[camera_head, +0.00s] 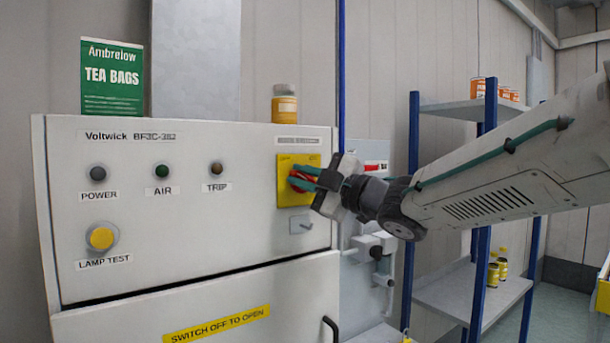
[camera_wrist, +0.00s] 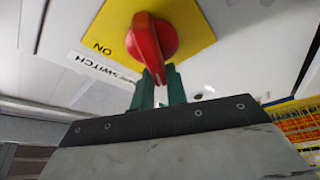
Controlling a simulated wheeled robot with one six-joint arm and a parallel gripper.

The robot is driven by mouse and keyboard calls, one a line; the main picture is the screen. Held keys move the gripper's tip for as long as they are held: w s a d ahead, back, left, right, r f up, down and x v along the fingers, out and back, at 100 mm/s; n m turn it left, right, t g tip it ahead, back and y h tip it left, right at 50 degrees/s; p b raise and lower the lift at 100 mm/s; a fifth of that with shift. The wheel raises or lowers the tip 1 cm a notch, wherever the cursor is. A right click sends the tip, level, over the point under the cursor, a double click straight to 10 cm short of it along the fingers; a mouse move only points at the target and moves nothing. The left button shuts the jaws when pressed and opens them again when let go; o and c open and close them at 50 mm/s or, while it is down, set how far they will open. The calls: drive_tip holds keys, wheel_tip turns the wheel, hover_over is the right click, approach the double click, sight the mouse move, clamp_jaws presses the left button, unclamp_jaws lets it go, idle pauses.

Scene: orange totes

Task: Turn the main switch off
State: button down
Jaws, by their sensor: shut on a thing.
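The main switch is a red rotary knob (camera_wrist: 150,42) on a yellow plate (camera_head: 288,195) at the right of the white cabinet front (camera_head: 190,240). In the wrist view the plate (camera_wrist: 195,20) shows the word ON to the left of the knob. My gripper (camera_head: 303,179) reaches in from the right, its green fingers at the knob. In the wrist view the fingers (camera_wrist: 160,88) are shut on the near end of the knob's handle. In the head view the fingers hide part of the knob.
The cabinet front carries POWER (camera_head: 98,173), AIR (camera_head: 162,171) and TRIP (camera_head: 216,168) lamps and a yellow LAMP TEST button (camera_head: 102,237). A tea bags box (camera_head: 112,78) and an orange jar (camera_head: 284,104) stand on top. Blue-post shelves (camera_head: 470,110) stand behind my arm.

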drive_tip(key=n+g, duration=0.1)
drive_tip(key=n, duration=0.2)
drive_tip(key=f+n+h, duration=0.1)
drive_tip(key=n, duration=0.2)
drive_tip(key=shift+a+f+g, duration=0.1)
drive_tip(key=shift+f+g, duration=0.05)
drive_tip(key=shift+g, duration=0.25)
drive_tip(key=shift+s+f+h, duration=0.1)
drive_tip(key=shift+h, duration=0.2)
drive_tip(key=c, duration=1.4)
unclamp_jaws()
drive_tip(key=v, duration=0.8)
